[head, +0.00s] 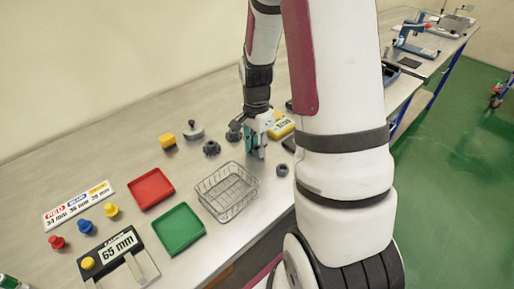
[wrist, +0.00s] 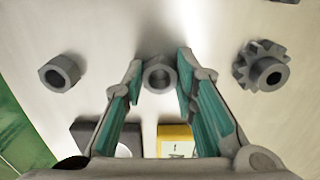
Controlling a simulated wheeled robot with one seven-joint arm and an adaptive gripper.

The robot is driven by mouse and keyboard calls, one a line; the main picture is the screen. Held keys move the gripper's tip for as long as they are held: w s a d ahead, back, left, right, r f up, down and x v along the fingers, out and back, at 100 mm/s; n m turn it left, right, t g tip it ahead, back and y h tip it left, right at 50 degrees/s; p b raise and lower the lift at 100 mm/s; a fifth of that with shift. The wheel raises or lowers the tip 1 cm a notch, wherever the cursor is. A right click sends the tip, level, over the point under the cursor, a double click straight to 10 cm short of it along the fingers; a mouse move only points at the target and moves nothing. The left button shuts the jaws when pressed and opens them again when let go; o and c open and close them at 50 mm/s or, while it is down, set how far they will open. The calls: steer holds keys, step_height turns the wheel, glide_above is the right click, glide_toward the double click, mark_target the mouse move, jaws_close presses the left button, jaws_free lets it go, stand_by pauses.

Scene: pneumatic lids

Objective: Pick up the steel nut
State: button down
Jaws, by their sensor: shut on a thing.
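My gripper (head: 256,152) points down at the table, right of the wire basket in the head view. In the wrist view its two teal-padded fingers (wrist: 158,78) are closed on a grey steel nut (wrist: 158,74), one on each side, at the fingertips. The nut's round hole faces the camera. In the head view the held nut is hidden by the fingers. I cannot tell whether it still touches the table. A second grey hex nut (wrist: 60,73) lies apart, left of the fingers in the wrist view; it also shows in the head view (head: 282,170).
A grey gear (wrist: 262,66) lies close right of the fingers in the wrist view. The wire basket (head: 228,208), red tray (head: 150,188) and green tray (head: 178,230) stand left of my gripper. A yellow labelled box (head: 283,124) stands behind it.

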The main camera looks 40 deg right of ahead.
steer(key=shift+r, duration=0.45)
steer(key=r, duration=0.2)
steer(key=shift+s+r, duration=0.35)
steer(key=shift+r, duration=0.05)
steer(key=s, duration=0.4)
steer(key=s+a, duration=0.1)
steer(key=s, duration=0.3)
steer(key=s+a+r, duration=0.1)
steer(key=s, duration=0.3)
steer(key=shift+s+a, duration=0.1)
steer(key=shift+s, duration=0.2)
steer(key=shift+s+r+p, duration=0.1)
steer(key=shift+r+p, duration=0.1)
steer(key=shift+p, duration=0.45)
steer(key=p, duration=0.2)
steer(key=shift+s+r+p, duration=0.1)
steer(key=shift+s+p, duration=0.2)
steer(key=shift+s, duration=0.05)
steer(key=s+p, duration=0.1)
steer(key=p, duration=0.2)
steer(key=shift+s+a, duration=0.15)
steer(key=shift+s, duration=0.05)
steer(key=shift+p, duration=0.3)
